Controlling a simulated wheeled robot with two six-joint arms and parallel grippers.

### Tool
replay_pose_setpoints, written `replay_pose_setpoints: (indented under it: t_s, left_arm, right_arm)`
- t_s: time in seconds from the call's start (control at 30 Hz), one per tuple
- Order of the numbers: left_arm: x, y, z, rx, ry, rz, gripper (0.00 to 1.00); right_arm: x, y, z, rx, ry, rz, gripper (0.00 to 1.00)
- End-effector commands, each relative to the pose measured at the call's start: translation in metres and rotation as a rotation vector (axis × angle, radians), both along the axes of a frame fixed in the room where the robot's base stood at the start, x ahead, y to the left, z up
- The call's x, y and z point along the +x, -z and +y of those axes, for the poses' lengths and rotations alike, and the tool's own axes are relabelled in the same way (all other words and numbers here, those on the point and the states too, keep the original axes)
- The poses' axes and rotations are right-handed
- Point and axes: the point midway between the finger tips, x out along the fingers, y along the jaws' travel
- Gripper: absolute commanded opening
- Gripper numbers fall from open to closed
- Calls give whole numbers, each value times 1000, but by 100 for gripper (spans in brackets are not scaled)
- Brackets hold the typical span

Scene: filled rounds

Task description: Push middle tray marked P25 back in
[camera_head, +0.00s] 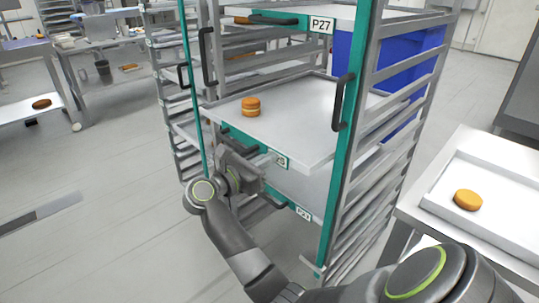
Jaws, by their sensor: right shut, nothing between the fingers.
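The middle tray (300,115) is a pale sheet in a tall rack, with its front part sticking out past the rack's front uprights. Its teal front strip has a handle and a small label (281,160), too small to read surely. Two orange-brown rounds (250,106) are stacked on it near the left. My right gripper (238,166) is shut and empty in front of the strip, covering part of it and its handle. I cannot tell whether it touches the strip. My left gripper is not in view.
A tray marked P27 (321,24) is above, and a lower tray with a small label (303,213) is below. Teal door-like uprights with dark handles (343,102) flank the opening. A side table (412,212) at right holds a white tray with a round.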

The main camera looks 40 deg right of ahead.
Motion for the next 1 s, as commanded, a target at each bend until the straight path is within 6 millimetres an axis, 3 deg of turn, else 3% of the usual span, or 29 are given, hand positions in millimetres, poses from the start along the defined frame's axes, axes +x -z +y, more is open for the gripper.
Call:
replay_pose_setpoints:
  t_s: [0.37, 0.47, 1.0]
  left_arm:
    - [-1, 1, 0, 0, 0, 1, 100]
    - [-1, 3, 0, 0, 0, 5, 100]
    - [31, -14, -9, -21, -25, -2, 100]
  right_arm:
    - [0, 1, -2, 0, 0, 0, 0]
    - [0, 1, -10, -3, 2, 0, 0]
    - [9, 1, -115, -6, 2, 2, 0]
